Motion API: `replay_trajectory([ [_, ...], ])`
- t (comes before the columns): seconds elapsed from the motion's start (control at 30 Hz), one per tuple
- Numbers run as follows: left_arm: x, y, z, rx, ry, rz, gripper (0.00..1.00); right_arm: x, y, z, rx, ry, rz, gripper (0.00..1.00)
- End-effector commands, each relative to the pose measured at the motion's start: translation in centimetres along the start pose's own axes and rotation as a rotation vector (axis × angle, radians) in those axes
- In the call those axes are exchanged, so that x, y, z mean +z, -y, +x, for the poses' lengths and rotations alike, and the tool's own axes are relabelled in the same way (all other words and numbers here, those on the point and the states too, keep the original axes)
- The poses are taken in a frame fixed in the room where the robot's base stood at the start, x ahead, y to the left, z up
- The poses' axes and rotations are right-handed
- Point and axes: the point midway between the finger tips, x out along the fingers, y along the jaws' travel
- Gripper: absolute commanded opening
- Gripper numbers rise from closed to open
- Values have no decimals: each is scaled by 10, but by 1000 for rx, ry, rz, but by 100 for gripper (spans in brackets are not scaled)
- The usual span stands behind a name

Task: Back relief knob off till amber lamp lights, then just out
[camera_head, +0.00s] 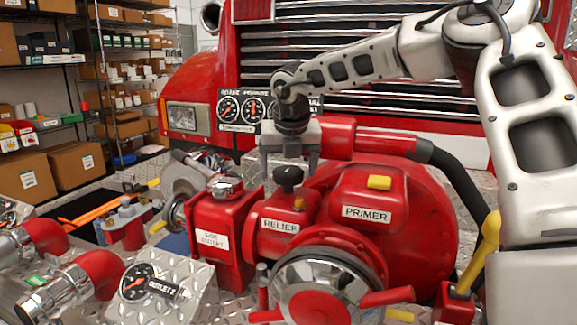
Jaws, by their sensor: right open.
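The black relief knob (288,177) stands on top of the red housing labelled RELIEF (279,226). A small amber lamp (299,204) sits on that housing just in front of the knob; I cannot tell whether it is lit. My right gripper (289,168) points down over the knob. Its two fingers are apart, one to the left and one to the right above the knob, and nothing shows held between them. I cannot tell whether either finger touches the knob. My left gripper is not in view.
The red PRIMER housing (367,213) with a yellow button stands right of the relief housing. A large chrome cap (318,282) with red handles is in front. A yellow-handled lever (480,250) stands at the right. Gauges (252,108) sit behind my gripper.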

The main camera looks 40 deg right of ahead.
Motion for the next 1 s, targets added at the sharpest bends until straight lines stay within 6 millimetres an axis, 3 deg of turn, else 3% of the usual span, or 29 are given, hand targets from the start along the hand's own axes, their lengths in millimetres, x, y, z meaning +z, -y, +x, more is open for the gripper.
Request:
replay_trajectory([
  [0.3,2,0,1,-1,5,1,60,0,0,3,0,1,0,82],
  [0.47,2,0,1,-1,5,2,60,0,0,3,0,1,0,38],
  [0.67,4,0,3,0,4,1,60,0,0,4,11,0,-22,38],
  [1.0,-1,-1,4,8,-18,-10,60,1,2,3,113,1,-268,38],
])
